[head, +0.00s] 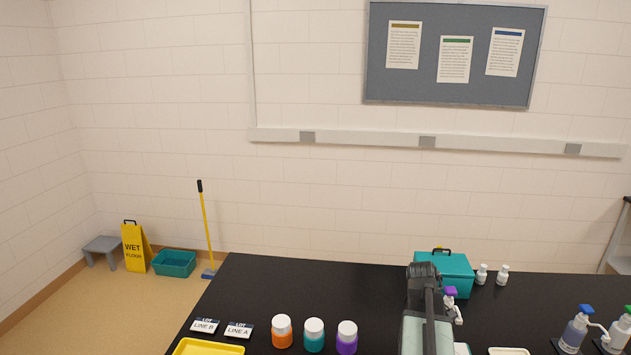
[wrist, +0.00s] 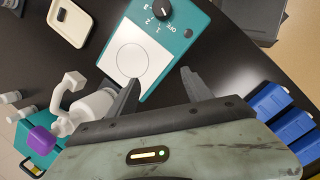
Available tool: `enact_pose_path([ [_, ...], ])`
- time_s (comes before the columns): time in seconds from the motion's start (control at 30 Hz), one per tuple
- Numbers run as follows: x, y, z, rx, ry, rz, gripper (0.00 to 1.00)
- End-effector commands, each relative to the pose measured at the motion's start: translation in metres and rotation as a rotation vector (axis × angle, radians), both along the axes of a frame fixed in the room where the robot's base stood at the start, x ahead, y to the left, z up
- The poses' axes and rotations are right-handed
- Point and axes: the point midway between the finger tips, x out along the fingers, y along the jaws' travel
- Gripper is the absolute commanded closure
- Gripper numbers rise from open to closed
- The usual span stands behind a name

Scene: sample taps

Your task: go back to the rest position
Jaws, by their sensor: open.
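My gripper (wrist: 159,84) shows in the wrist view with its two dark fingers spread apart and nothing between them. It is above the black table, over the near edge of a teal device with a white round plate (wrist: 131,59) and a dial. In the head view my arm reaches over the table at the right of centre, and its fingers cannot be made out.
A teal box (head: 445,272) and two small white bottles (head: 492,275) stand behind my arm. Orange, teal and purple jars (head: 314,336), two lot cards (head: 222,328) and a yellow tray (head: 208,347) are left. Blue boxes (wrist: 292,122) show in the wrist view.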

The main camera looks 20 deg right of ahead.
Motion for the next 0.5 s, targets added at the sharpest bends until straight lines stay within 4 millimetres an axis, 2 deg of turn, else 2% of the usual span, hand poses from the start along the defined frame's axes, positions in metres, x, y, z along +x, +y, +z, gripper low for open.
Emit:
enact_pose_path([
  [0.03,0.026,0.037,-0.008,0.003,-0.028,-0.006,0.41],
  [0.07,0.040,0.059,-0.011,0.007,-0.048,-0.022,0.41],
  [0.1,0.059,0.089,-0.015,0.013,-0.073,-0.043,0.41],
  [0.17,0.082,0.136,-0.020,0.026,-0.107,-0.077,0.41],
  [0.2,0.095,0.169,-0.024,0.038,-0.128,-0.100,0.41],
  [0.27,0.111,0.219,-0.029,0.059,-0.155,-0.135,0.41],
  [0.3,0.119,0.252,-0.032,0.074,-0.170,-0.158,0.41],
  [0.4,0.129,0.328,-0.039,0.110,-0.194,-0.216,0.41],
  [0.5,0.130,0.384,-0.042,0.139,-0.204,-0.263,0.41],
])
